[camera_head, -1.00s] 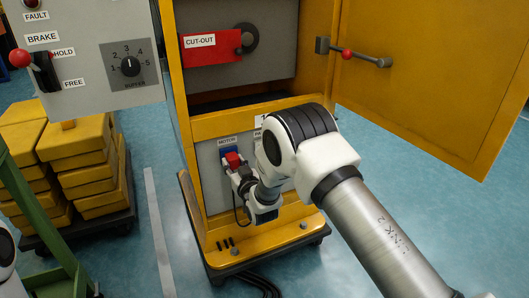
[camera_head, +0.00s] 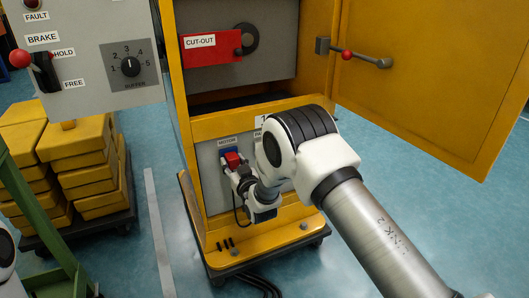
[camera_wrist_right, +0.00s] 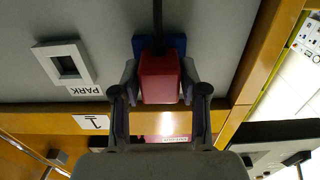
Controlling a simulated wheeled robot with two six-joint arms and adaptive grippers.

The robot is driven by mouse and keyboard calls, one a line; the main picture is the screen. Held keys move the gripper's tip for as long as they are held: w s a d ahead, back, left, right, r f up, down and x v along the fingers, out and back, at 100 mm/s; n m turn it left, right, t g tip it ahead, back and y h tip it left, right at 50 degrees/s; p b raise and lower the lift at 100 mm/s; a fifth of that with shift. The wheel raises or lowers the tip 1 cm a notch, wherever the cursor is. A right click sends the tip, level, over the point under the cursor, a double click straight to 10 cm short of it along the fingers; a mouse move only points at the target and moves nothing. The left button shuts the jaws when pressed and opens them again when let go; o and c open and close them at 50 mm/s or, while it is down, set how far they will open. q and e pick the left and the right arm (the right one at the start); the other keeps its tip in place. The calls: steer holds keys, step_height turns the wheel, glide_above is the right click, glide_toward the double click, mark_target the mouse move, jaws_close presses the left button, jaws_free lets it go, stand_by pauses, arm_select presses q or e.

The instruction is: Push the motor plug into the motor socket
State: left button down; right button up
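The red motor plug (camera_head: 233,160) is at the blue motor socket (camera_head: 227,152), under the MOTOR label on the cabinet's lower grey panel. My right gripper (camera_head: 240,174) holds the plug from the front. In the right wrist view, the red plug (camera_wrist_right: 161,78) sits between the two fingers (camera_wrist_right: 160,90), which press its sides. The blue socket (camera_wrist_right: 138,44) shows behind it. The plug covers most of the socket, so I cannot tell how deep it sits. A dark cable runs from the plug. My left gripper is not in view.
The empty PARK socket (camera_wrist_right: 66,65) is beside the motor socket. The yellow cabinet door (camera_head: 430,80) stands open at the right. A red CUT-OUT plate (camera_head: 212,48) is above. Yellow weights (camera_head: 85,165) and a grey control panel (camera_head: 95,85) are at the left.

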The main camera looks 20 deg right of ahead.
steer(key=shift+o, duration=0.7)
steer(key=s, duration=1.2)
steer(key=shift+d, duration=0.2)
stand_by(1.0)
